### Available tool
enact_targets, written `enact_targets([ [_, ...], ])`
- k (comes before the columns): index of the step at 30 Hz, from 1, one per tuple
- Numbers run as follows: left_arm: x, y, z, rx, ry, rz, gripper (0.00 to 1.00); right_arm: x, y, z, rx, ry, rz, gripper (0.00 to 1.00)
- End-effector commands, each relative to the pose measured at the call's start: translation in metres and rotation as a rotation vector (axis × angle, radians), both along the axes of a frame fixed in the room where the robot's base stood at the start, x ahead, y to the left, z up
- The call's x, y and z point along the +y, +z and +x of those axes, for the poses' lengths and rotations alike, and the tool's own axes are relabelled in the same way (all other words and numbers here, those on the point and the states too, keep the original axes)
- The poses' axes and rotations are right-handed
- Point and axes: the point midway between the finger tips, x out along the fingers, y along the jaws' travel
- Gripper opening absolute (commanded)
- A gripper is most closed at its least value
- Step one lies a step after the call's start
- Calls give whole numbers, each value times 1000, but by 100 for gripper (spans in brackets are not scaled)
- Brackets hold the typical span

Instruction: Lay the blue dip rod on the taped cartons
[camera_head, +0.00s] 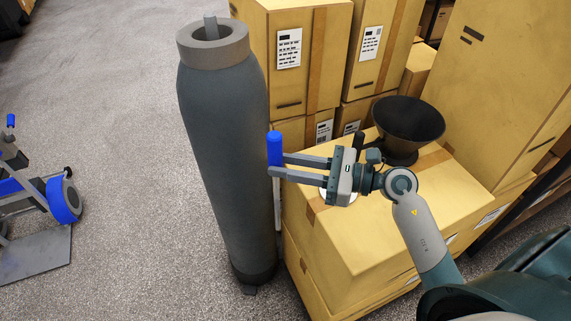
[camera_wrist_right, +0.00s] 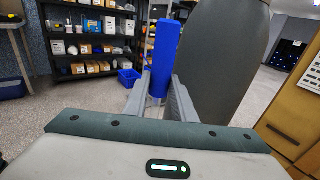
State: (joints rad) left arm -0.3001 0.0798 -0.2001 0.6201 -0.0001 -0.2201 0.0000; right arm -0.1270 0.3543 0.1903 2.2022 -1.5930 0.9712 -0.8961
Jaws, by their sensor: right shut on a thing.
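The blue dip rod (camera_head: 274,149) stands upright in the head view, with a blue grip on top and a pale shaft below. My right gripper (camera_head: 272,165) is shut on its blue grip, beside the tall grey cylinder. The right wrist view also shows the blue grip (camera_wrist_right: 164,52) between the two fingers (camera_wrist_right: 157,88). The taped cartons (camera_head: 370,236) are at the centre right, with brown tape and a black funnel (camera_head: 408,122) on top. A round white thing on the carton top is mostly hidden behind my gripper. My left gripper is not in view.
The tall grey cylinder (camera_head: 222,150) stands just left of the rod and cartons. Taller stacked cartons (camera_head: 300,50) rise behind. A blue and grey wheeled device (camera_head: 45,195) is at the far left. The carton's front top is clear; open floor lies left.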

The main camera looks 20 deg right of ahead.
Motion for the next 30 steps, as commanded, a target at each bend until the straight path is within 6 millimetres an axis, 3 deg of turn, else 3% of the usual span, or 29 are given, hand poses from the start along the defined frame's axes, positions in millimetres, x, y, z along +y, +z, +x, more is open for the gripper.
enact_targets([
  [8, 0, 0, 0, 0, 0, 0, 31, 8, -1, 1, -9, -181, 4, 0],
  [16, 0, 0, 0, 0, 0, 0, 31, 0, 2, 0, 0, -369, 7, 0],
  [30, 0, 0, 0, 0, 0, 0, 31, -4, 2, -1, 3, -409, 3, 0],
])
